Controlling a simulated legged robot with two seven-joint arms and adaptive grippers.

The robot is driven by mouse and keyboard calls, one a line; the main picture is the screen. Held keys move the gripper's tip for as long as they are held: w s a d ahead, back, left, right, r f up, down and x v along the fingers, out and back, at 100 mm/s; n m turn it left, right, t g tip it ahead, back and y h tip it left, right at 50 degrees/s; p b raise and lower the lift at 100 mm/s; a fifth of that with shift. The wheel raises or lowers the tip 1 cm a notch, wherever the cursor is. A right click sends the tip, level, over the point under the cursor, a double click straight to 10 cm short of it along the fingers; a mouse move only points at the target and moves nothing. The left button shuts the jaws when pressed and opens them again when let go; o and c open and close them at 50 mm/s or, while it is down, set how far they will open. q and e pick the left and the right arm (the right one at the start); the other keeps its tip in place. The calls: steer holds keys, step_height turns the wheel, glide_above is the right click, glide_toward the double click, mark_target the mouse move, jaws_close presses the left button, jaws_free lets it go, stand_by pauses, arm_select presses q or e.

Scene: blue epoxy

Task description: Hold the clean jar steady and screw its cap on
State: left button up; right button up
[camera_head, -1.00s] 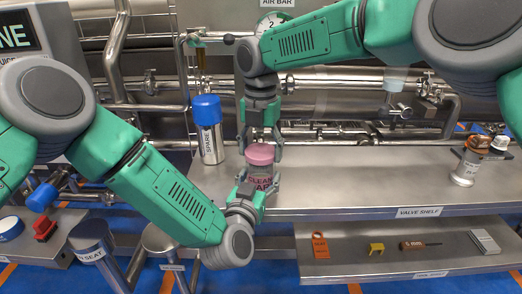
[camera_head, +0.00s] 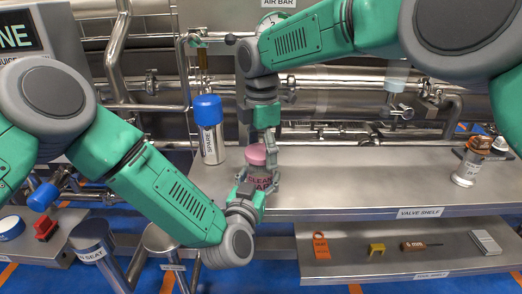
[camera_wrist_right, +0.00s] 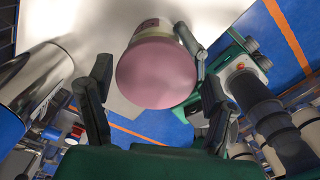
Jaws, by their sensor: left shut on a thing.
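The clean jar (camera_head: 259,182), with a "CLEAN" label, stands upright at the front edge of the steel shelf. Its pink cap (camera_head: 256,154) sits on top; how tightly it is threaded cannot be told. My left gripper (camera_head: 258,178) is shut around the jar's body from the front. My right gripper (camera_head: 265,145) points down over the cap. In the right wrist view the cap (camera_wrist_right: 156,74) lies between its spread fingers (camera_wrist_right: 155,98), with a clear gap on the left side and a narrower one on the right. The jar's lower part is partly hidden by my left gripper.
A blue-capped "SPARE" bottle (camera_head: 211,143) stands left of the jar. The shelf (camera_head: 350,180) between is clear. Pipes run behind. A lower shelf (camera_head: 350,262) holds an orange tag and small tools.

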arm_select(q)
steer(key=shift+s+d, duration=0.1)
arm_select(e)
steer(key=shift+r, duration=3.05)
step_height(320, 180, up, 12)
steer(key=shift+w+a, duration=0.15)
steer(key=shift+w, duration=0.05)
arm_select(q)
steer(key=o, duration=1.8)
steer(key=shift+c, duration=0.2)
steer(key=v, duration=1.2)
